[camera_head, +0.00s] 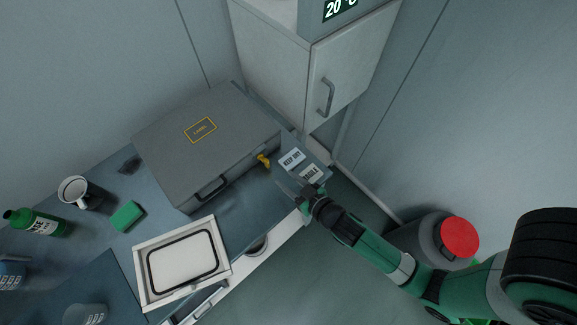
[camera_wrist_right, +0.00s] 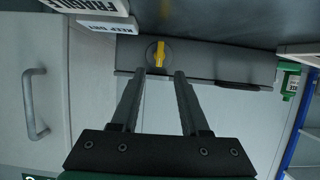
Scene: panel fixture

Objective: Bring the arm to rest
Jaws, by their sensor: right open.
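My right gripper (camera_head: 287,187) is at the end of the green arm that comes in from the lower right. It is open and empty, above the front corner of the counter. In the right wrist view its two fingers (camera_wrist_right: 158,78) stand apart with nothing between them. A yellow knob (camera_head: 264,160) sits at the right end of the grey case. In the wrist view the yellow knob (camera_wrist_right: 159,54) appears just beyond the fingertips, apart from them as far as I can tell. My left gripper is not in view.
The grey case (camera_head: 215,130) stands on the counter (camera_head: 240,207). A cabinet (camera_head: 335,75) is behind; a red-lidded bin (camera_head: 428,232) stands on the floor.

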